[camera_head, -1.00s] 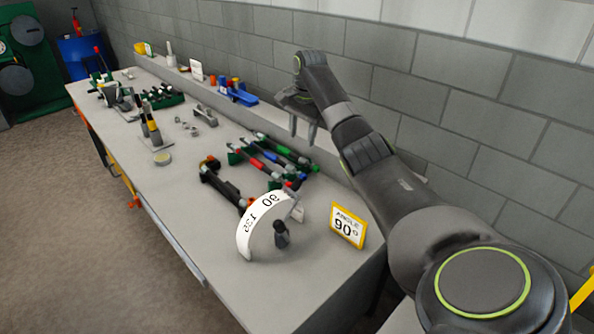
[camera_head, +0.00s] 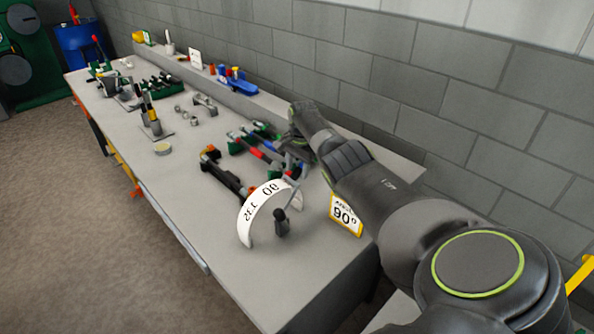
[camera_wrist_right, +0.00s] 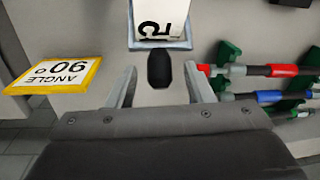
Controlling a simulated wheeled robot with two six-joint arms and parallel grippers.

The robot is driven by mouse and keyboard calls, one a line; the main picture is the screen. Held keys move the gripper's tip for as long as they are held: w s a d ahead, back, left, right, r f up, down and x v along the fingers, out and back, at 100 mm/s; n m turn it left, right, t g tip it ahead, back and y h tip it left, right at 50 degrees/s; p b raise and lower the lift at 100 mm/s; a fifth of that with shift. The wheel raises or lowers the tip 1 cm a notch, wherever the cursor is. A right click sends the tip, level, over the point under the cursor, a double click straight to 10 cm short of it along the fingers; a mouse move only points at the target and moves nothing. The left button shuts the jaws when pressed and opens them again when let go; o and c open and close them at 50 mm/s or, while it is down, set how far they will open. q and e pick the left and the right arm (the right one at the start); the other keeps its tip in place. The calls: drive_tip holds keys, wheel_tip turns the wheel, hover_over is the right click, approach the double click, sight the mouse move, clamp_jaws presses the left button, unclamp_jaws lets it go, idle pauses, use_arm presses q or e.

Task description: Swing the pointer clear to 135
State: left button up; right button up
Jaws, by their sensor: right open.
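A white curved dial (camera_head: 256,207) stands at the bench's near end, marked 90 and 135. A dark knob (camera_head: 281,222) stands at its front right; I take it for the pointer's handle. My right gripper (camera_head: 293,172) is open, above and behind the dial. In the right wrist view a black knob (camera_wrist_right: 160,70) appears between the spread fingertips of the right gripper (camera_wrist_right: 160,78), with a gap on each side. The dial's white face (camera_wrist_right: 160,18) shows beyond it. The pointer's exact angle is hidden. My left gripper is out of view.
A yellow-framed sign reading ANGLE 90° (camera_head: 345,215) stands right of the dial, partly behind my arm. A dark tool (camera_head: 224,174) and red- and blue-handled tools in green holders (camera_wrist_right: 265,70) lie behind. The bench front (camera_head: 250,285) is clear.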

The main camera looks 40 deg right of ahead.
drive_tip(key=shift+f, duration=0.35)
clamp_jaws()
